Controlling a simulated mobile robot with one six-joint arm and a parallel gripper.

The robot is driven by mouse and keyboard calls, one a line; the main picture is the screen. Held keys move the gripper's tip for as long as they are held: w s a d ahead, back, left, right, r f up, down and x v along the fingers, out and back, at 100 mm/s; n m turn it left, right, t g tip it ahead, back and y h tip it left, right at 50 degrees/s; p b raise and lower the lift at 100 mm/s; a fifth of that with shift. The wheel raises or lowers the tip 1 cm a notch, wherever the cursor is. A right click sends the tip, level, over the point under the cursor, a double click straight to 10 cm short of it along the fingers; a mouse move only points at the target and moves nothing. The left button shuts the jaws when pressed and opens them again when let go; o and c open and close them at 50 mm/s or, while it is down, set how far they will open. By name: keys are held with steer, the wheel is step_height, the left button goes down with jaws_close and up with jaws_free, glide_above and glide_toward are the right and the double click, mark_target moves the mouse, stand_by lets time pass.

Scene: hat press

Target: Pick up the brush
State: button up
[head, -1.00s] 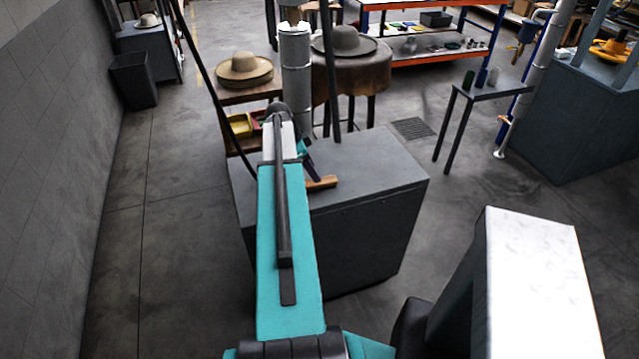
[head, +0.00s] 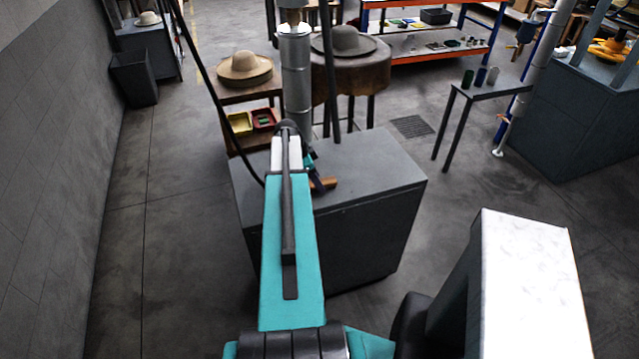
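The brush (head: 329,182) shows as a small brown wooden piece on top of the dark grey cabinet (head: 375,165). Its left part is hidden behind my arm and gripper. My gripper (head: 316,183) is a dark shape at the end of the teal arm, pointing down at the brush. It overlaps the brush in the picture. I cannot tell whether it touches the brush. The fingers are too small and too hidden to tell whether they are open or shut.
A grey metal column (head: 296,75) stands behind the cabinet. Behind it are a straw hat (head: 245,68) on a wooden stand, a grey hat (head: 343,42) on a round table, and yellow and red bins (head: 240,122). A small side table (head: 490,90) stands right. The cabinet's right top is clear.

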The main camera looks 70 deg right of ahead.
stand_by(0.4)
steer(key=c, duration=1.2)
steer(key=shift+r, duration=0.15)
steer(key=shift+r+b, duration=1.05)
steer(key=shift+r, duration=0.25)
steer(key=shift+a+r, duration=0.15)
steer(key=shift+r, duration=0.15)
steer(key=a+b, duration=0.1)
steer(key=a, duration=0.4)
steer(key=w+a+r+b, duration=0.1)
steer(key=a+b, duration=0.1)
steer(key=a, duration=0.3)
steer(key=a+b, duration=0.2)
steer(key=a, duration=0.3)
steer(key=shift+w+a+r, duration=0.25)
steer(key=shift+a+r, duration=0.05)
steer(key=shift+a, duration=0.05)
